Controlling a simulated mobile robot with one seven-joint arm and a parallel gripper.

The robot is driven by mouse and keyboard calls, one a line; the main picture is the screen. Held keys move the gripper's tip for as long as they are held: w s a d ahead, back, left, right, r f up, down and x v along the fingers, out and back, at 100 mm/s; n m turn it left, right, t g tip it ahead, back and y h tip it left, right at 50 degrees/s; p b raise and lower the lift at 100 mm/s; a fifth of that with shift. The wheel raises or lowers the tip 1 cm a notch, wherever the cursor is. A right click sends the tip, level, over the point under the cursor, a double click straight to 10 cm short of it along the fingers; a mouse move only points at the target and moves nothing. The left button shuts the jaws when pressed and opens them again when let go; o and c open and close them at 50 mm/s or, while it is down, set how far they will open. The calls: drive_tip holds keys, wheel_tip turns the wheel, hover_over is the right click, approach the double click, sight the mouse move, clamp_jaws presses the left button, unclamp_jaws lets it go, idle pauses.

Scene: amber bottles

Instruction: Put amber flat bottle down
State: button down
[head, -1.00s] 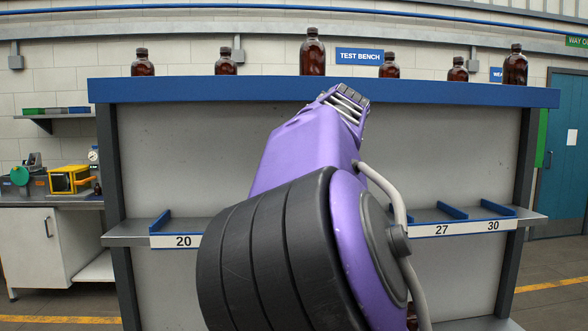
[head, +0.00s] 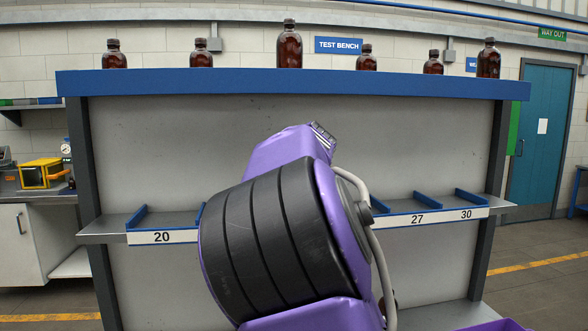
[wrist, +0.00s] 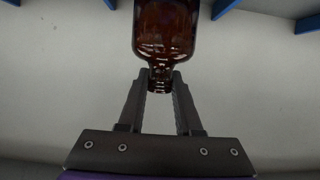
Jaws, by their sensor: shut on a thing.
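In the wrist view, an amber bottle (wrist: 165,30) reaches in from the top edge, its neck end toward my gripper (wrist: 161,84). The two dark fingers are shut around its neck, and the far end of the bottle is cut off by the frame. In the head view my gripper and the held bottle are hidden behind my purple and black arm. The shelf unit's middle shelf (head: 160,237) has blue dividers and number labels 20, 27 and 30; my arm covers its centre.
Several amber bottles, including a tall one (head: 289,48), stand on the blue-edged top shelf (head: 180,84). Blue dividers (wrist: 228,5) show along the top of the wrist view. A bench with a yellow device (head: 41,172) is at left, a teal door (head: 541,140) at right.

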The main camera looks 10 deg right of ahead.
drive_tip(key=c, duration=0.6)
unclamp_jaws()
drive_tip(key=shift+f, duration=0.15)
drive_tip(key=shift+s+r, duration=0.2)
drive_tip(key=shift+r, duration=0.1)
drive_tip(key=shift+v, duration=5.75)
